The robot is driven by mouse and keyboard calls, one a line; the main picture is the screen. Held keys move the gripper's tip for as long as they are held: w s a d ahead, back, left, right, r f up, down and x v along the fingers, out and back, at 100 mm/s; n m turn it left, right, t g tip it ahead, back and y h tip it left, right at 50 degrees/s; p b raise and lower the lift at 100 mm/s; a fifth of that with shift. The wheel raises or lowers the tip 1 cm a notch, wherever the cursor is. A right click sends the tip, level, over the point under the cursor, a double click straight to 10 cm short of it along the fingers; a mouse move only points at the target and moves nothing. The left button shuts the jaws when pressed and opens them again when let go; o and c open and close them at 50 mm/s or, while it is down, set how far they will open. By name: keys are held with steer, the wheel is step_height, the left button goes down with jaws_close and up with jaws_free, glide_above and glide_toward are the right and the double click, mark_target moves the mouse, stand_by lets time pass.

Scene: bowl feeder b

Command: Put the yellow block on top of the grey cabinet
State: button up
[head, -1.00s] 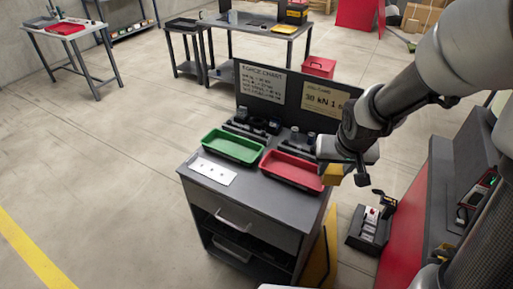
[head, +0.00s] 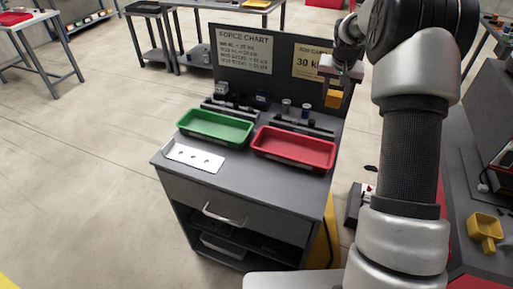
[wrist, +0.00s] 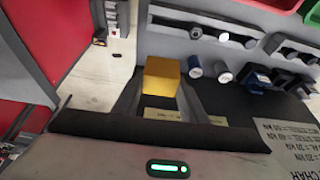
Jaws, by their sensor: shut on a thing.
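The yellow block (head: 333,98) is held by my gripper (head: 335,84), up by the right end of the cabinet's back board. In the wrist view the yellow block (wrist: 162,76) sits between the two fingers of my gripper (wrist: 160,92). The grey cabinet (head: 238,176) stands in the middle of the head view, with a drawer in front and an open shelf below. The block appears to be in the air; its height above the cabinet top is hard to judge.
A green tray (head: 216,141), a red tray (head: 293,163) and a white plate with holes (head: 194,157) lie on the cabinet top. Dark tool holders (head: 303,123) line its back. The back board (head: 287,76) carries two charts. Bare top shows along the front.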

mark_target(337, 94)
steer(key=shift+w+d+f+b, duration=0.25)
steer(key=shift+w+d+f, duration=0.2)
steer(key=shift+w, duration=0.15)
steer(key=shift+w+d+f+b, duration=0.25)
steer(key=shift+w+d+f, duration=0.2)
steer(key=shift+w, duration=0.15)
step_height(337, 94, down, 10)
steer(key=shift+r+b, duration=0.1)
steer(key=shift+b, duration=0.7)
steer(key=shift+f, duration=0.2)
steer(key=o, duration=1.2)
steer(key=shift+a, duration=0.1)
